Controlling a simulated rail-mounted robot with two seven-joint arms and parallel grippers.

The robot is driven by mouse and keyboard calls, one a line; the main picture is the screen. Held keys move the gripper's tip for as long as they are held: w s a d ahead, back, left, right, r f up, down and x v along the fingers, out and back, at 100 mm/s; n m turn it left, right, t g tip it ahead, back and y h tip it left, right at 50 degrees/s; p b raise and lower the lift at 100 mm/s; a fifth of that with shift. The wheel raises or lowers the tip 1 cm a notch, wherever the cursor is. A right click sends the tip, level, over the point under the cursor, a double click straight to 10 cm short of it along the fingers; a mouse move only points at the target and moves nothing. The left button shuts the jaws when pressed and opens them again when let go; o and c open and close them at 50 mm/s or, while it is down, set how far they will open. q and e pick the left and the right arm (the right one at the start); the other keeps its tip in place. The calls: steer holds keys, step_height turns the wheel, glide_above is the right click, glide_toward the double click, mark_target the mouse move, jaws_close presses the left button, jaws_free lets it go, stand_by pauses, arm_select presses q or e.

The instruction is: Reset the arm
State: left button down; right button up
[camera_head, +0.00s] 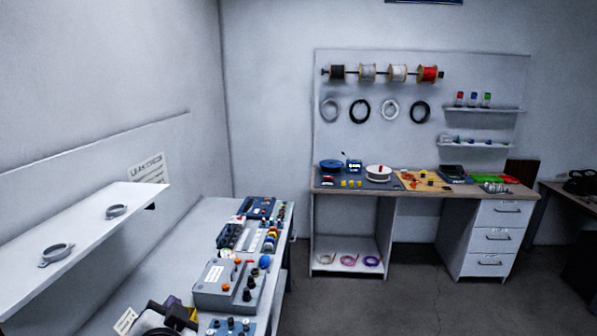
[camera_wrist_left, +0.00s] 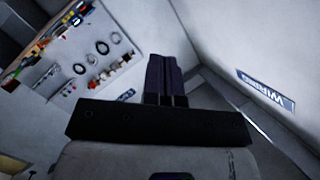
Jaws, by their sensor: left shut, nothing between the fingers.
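My left gripper (camera_wrist_left: 165,62) shows in the left wrist view. Its two dark fingers lie side by side, shut, with nothing between them. It points into open air, with the back wall and pegboard beyond it, and touches nothing that I can see. In the head view, a dark shape with purple and orange parts (camera_head: 172,314) stands at the bottom edge; I cannot tell whether it belongs to my left gripper or to the bench items. My right gripper is in neither view.
A side bench (camera_head: 190,232) on the left carries a grey box (camera_head: 222,285) and several devices. Above it, a white shelf (camera_head: 85,222) holds two grey rings. A workbench (camera_head: 405,192) stands at the back under a pegboard (camera_head: 440,85) with spools and cables. The floor (camera_head: 350,305) between is clear.

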arm_select(q)
steer(key=s+f+n+g+h+p, duration=0.1)
steer(key=s+g+p, duration=0.3)
steer(key=s+p, duration=0.4)
steer(key=s+d+f+n+g+h+p, duration=0.1)
steer(key=s+f+g+h+p, duration=0.1)
steer(key=s+p, duration=0.7)
steer(key=s+d+f+n+g+h+p, duration=0.1)
steer(key=s+f+g+p, duration=0.2)
steer(key=s, duration=1.7)
steer(key=g+p, duration=0.2)
steer(key=p, duration=0.3)
steer(key=shift+f+g+h, duration=0.3)
steer(key=shift+h, duration=0.1)
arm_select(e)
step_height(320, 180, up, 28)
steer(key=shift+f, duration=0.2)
